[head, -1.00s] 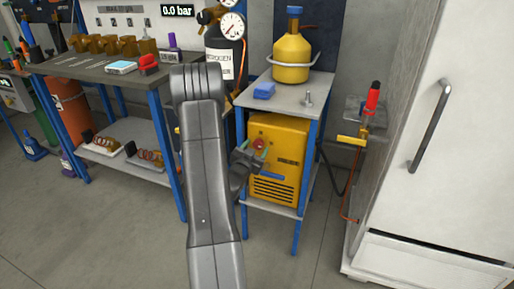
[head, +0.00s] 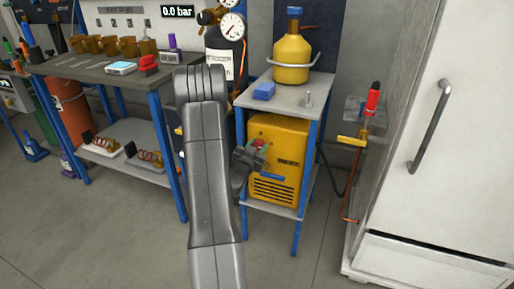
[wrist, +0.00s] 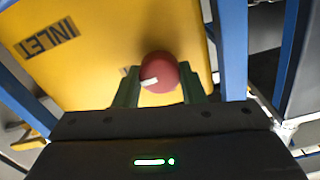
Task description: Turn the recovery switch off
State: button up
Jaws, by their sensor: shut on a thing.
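The yellow recovery machine (head: 286,135) stands on the lower shelf of a small blue-legged cart. Its front carries a round red knob with a white mark, the switch (wrist: 160,72), clear in the wrist view; in the head view it shows only as a small red spot (head: 259,143). My gripper (head: 262,149) is at the machine's front, with its green fingers (wrist: 157,88) on both sides of the red knob and shut on it. In the wrist view the knob's white mark points to the lower left. The knob's base is partly hidden by the fingers.
The cart's blue legs (wrist: 235,50) stand close beside my gripper. A blue handle (head: 271,177) sits low on the machine's front. A yellow cylinder (head: 291,57) stands on the cart top. A white fridge (head: 440,130) is at right; a workbench (head: 105,64) is at left.

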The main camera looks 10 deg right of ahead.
jog(key=n, duration=0.4)
jog(key=shift+b, duration=0.35)
jog(key=n, duration=0.4)
jog(key=n+p, duration=0.1)
jog(key=n, duration=0.4)
jog(key=shift+w+a, duration=0.1)
jog(key=shift+n+p, duration=0.6)
jog(key=shift+n, duration=1.6)
jog(key=o, duration=1)
jog(key=shift+f, duration=0.1)
